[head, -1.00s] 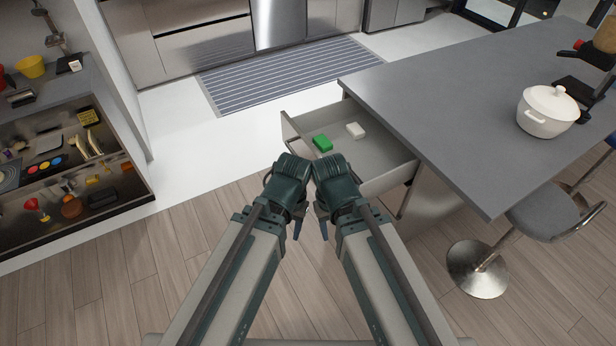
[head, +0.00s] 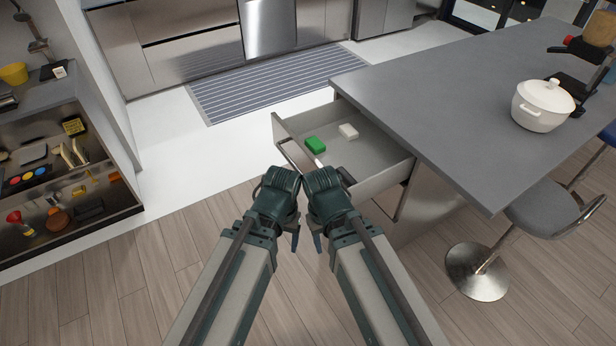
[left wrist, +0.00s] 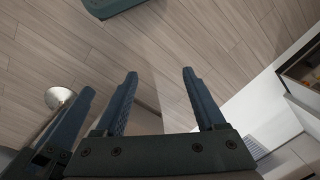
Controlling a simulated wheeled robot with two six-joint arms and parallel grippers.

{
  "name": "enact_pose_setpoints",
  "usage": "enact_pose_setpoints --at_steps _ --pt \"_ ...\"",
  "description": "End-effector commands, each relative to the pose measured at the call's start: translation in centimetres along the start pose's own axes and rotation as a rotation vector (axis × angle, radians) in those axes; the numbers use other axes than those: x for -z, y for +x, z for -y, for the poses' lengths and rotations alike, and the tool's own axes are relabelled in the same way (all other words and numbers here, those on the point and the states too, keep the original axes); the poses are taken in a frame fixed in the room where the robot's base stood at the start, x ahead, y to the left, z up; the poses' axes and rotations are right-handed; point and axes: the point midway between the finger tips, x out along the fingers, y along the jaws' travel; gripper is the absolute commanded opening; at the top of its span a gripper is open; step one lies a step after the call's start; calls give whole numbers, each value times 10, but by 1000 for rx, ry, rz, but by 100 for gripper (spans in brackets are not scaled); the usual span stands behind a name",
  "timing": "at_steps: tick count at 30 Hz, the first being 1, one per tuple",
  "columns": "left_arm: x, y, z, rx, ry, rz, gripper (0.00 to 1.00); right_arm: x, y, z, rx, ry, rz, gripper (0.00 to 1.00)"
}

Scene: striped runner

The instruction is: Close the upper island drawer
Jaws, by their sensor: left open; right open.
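The upper island drawer (head: 375,160) stands pulled out from the grey island in the head view. A green block (head: 315,145) and a white block (head: 347,131) lie inside it. My left gripper (head: 295,240) and right gripper (head: 318,243) are close side by side, in front of the drawer, pointing down. In the left wrist view my left gripper's fingers (left wrist: 160,85) are apart with nothing between them. I cannot tell whether either gripper touches the drawer.
The island top (head: 430,110) carries a white lidded pot (head: 542,106). A grey stool (head: 545,208) stands at its right side. An open shelf unit (head: 75,190) is at the left. A striped runner (head: 265,80) lies beyond the drawer. The wooden floor (head: 150,270) around me is clear.

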Motion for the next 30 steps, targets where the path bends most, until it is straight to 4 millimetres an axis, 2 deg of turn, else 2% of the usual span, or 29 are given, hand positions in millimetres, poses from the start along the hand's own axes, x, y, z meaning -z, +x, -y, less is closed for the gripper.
enact_pose_setpoints --at_steps 1,2,6,11,15,21,25,30 --pt "7 9 0 -26 -70 -9 61 0 8 1 0 0 0 50" --pt "11 11 -1 -48 -128 -16 56 1 11 1 0 0 0 50" --pt "40 27 -6 -202 -511 -41 31 2 30 3 0 0 0 50" --pt "77 36 -8 -418 -1008 -11 2 3 50 5 0 0 0 50" --pt "110 38 -2 -614 -1431 75 0 4 66 6 0 0 0 50" --pt "147 32 15 -852 -1909 265 0 5 84 8 0 0 0 50" --pt "161 27 24 -948 -2088 372 0 5 89 8 0 0 0 50" --pt "167 23 29 -996 -2180 439 0 5 91 9 0 -1 0 50"
